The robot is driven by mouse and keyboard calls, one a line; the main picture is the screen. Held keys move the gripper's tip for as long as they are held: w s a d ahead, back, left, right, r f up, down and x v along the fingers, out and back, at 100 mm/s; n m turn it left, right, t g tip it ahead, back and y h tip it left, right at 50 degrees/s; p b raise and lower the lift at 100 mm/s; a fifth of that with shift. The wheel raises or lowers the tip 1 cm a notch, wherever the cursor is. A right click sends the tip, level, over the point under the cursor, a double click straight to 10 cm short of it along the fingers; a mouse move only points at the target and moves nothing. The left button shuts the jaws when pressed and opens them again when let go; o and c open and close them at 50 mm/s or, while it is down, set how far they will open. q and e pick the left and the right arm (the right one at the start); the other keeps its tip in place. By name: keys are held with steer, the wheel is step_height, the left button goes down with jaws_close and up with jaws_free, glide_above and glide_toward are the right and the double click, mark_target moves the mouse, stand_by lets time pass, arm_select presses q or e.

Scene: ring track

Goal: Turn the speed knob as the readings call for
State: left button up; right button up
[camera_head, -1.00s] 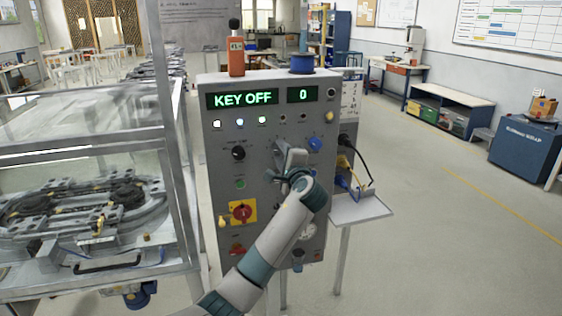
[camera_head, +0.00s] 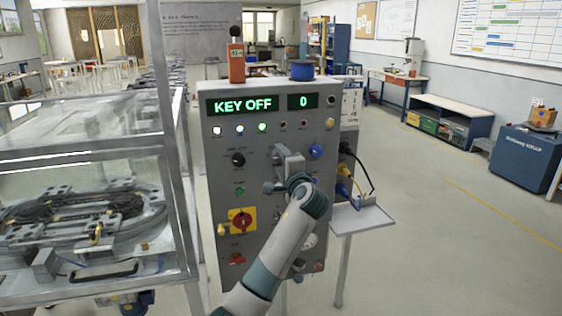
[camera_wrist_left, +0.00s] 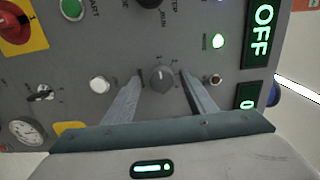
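The control panel (camera_head: 272,215) stands upright ahead. Its displays read KEY OFF (camera_head: 243,103) and 0 (camera_head: 303,100). My left gripper (camera_head: 282,153) is at the middle of the panel face and hides what is behind it in the head view. In the left wrist view a round grey knob (camera_wrist_left: 162,78) with a pointer lies between the two fingers of this gripper (camera_wrist_left: 161,74). The fingers are open, one on each side, with a visible gap to the knob. The knob's scale is too small to read. My right gripper is out of view.
A black selector (camera_head: 238,159), a blue knob (camera_head: 315,151) and a red switch on a yellow plate (camera_head: 242,220) surround the arm. A small shelf (camera_head: 362,215) with cables is at right. A glazed frame with the track (camera_head: 90,220) is at left.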

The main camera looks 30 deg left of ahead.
arm_select(q)
steer(key=shift+d, duration=0.1)
steer(key=b+v, duration=0.4)
steer(key=v, duration=1.3)
steer(key=shift+s+b, duration=0.25)
steer(key=shift+b, duration=0.1)
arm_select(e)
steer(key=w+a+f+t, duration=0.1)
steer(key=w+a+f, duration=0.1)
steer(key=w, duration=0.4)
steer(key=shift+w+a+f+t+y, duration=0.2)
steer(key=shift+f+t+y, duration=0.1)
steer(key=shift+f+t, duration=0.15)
